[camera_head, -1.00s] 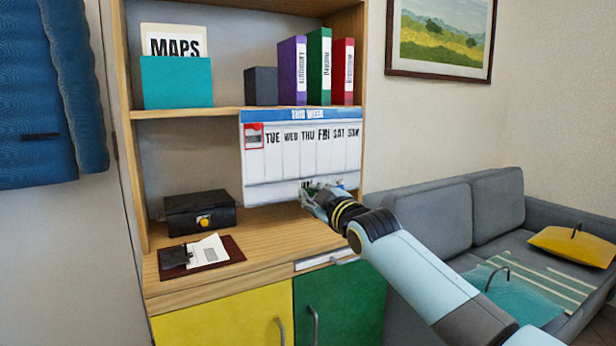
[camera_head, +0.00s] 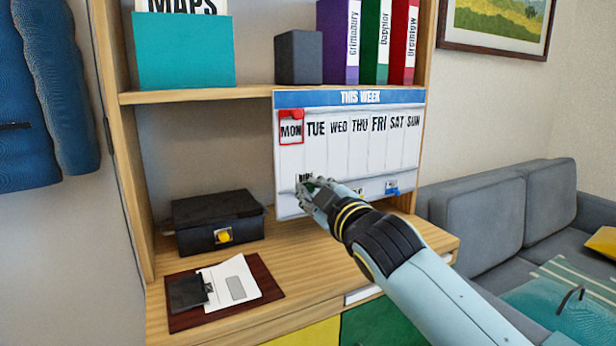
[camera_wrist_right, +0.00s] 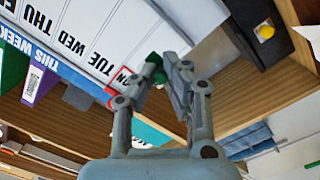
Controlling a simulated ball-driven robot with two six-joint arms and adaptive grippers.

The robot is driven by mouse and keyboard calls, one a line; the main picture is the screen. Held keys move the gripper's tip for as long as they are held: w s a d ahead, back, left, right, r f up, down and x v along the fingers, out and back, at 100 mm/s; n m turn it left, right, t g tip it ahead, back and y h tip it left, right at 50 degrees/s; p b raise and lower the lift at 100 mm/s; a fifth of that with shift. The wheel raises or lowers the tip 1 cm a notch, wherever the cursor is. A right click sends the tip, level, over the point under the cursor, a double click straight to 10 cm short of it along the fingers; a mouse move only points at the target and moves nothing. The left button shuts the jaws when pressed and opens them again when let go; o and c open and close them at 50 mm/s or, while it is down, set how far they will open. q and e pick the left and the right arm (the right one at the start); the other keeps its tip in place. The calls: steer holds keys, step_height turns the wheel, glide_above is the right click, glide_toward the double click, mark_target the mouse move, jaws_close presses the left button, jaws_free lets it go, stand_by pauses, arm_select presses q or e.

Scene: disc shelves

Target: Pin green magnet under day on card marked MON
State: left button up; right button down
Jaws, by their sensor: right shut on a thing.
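The white week calendar (camera_head: 345,165) hangs below the shelf, with day columns under a blue THIS WEEK header. The MON label (camera_head: 291,129) is framed in red at its left end; the red frame also shows in the right wrist view (camera_wrist_right: 122,78). A small green magnet (camera_wrist_right: 156,66) is between the fingers of my right gripper (camera_wrist_right: 168,72). In the head view the right gripper (camera_head: 312,190) is shut on it, low in front of the MON and TUE columns. My left gripper is not visible.
A blue magnet (camera_head: 391,188) sits at the calendar's lower right edge. A shelf (camera_head: 200,94) with binders is above.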

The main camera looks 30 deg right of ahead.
mark_target(293, 181)
steer(key=shift+w+d+f+b, duration=0.1)
steer(key=shift+w+f+b, duration=0.2)
steer(key=shift+w, duration=0.65)
steer(key=shift+w+f+b, duration=0.15)
steer(key=shift+w+f, duration=0.25)
steer(key=shift+w, duration=1)
steer(key=shift+r, duration=0.1)
steer(key=shift+w, duration=0.55)
steer(key=c, duration=1.4)
jaws_free()
steer(key=shift+o, duration=0.2)
steer(key=shift+s, duration=0.15)
